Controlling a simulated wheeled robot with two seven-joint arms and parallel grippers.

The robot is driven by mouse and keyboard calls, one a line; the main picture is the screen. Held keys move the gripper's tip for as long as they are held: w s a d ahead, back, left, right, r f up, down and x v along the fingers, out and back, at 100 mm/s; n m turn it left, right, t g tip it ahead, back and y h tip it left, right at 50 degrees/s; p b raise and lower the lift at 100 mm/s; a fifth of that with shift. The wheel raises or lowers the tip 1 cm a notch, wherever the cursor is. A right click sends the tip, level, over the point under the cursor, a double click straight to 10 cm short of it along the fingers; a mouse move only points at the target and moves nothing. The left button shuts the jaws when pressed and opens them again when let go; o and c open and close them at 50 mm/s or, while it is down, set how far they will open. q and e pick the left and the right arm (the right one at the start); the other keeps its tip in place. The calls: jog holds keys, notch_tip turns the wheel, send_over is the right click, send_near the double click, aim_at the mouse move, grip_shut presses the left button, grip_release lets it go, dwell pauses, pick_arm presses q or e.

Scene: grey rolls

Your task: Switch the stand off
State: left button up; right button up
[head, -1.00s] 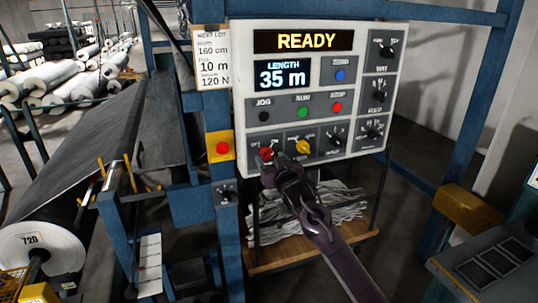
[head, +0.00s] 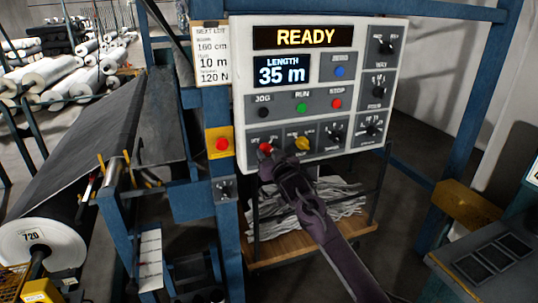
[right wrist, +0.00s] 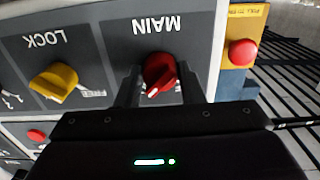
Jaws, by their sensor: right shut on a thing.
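The control panel (head: 420,30) shows READY on its upper display (head: 305,37) and LENGTH 35 m on the lower one (head: 282,72). The red MAIN knob (head: 265,148) sits at the panel's lower left. It shows upside down in the right wrist view (right wrist: 158,70), its white mark at the lower left. My right gripper (head: 267,160) reaches up from below and is shut on this knob, a finger on each side (right wrist: 158,88). The yellow LOCK knob (head: 302,143) is beside it, also in the right wrist view (right wrist: 54,82). My left gripper is not in view.
A red emergency button (head: 222,144) on a yellow box is left of the panel. JOG, RUN (head: 301,107) and STOP (head: 336,104) buttons are above the knobs. A wooden shelf (head: 300,245) with grey scraps lies below. A large grey roll (head: 45,240) is at left.

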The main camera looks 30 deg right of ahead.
jog(key=n+b, duration=0.1)
jog(key=n, duration=0.3)
jog(key=shift+f+n, duration=0.1)
jog(key=shift+n, duration=0.3)
jog(key=n+b, duration=0.1)
jog(key=n, duration=0.3)
jog(key=shift+d+n+b, duration=0.1)
jog(key=shift+n+b, duration=0.2)
jog(key=shift+b, duration=0.05)
jog(key=shift+n+b, duration=1.95)
jog(key=shift+n, duration=2.25)
jog(key=o, duration=1)
jog(key=shift+s, duration=0.15)
